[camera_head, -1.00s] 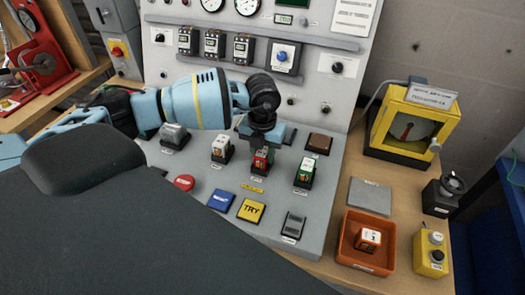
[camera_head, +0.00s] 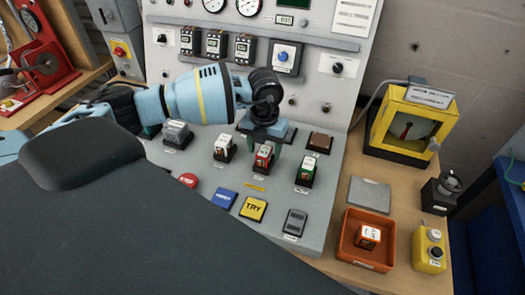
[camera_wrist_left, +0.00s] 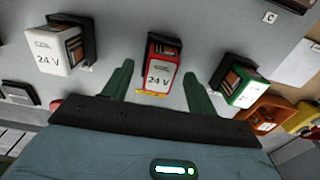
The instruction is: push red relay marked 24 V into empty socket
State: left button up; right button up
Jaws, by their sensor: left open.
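A red relay (camera_head: 263,158) marked 24 V sits in the middle position of the sloped grey panel, in a dark socket. In the left wrist view the red relay (camera_wrist_left: 158,72) lies ahead of and between the two green fingers. My left gripper (camera_head: 265,138) is open just behind and above the red relay; in the left wrist view the gripper (camera_wrist_left: 158,82) has a finger on each side, apart from the relay. A white relay (camera_head: 223,149) stands to its left and a green relay (camera_head: 306,172) to its right. Whether the red relay is fully seated is unclear. My right gripper is out of view.
An orange tray (camera_head: 347,254) holding one relay (camera_head: 367,237) stands on the wooden bench at right. Blue, yellow TRY (camera_head: 253,208) and red buttons lie in front of the relays.

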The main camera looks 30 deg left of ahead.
pick_arm(q)
jog(key=shift+r+p, duration=0.6)
jog(key=shift+r, duration=1.05)
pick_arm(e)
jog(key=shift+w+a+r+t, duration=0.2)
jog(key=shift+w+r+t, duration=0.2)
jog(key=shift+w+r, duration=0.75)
pick_arm(q)
jog(key=shift+f, duration=0.1)
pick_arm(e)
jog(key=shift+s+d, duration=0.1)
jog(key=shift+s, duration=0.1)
pick_arm(q)
notch_tip(320, 180, up, 8)
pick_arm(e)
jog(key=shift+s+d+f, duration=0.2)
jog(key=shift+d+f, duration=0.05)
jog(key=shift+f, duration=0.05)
pick_arm(q)
jog(key=shift+f, duration=0.1)
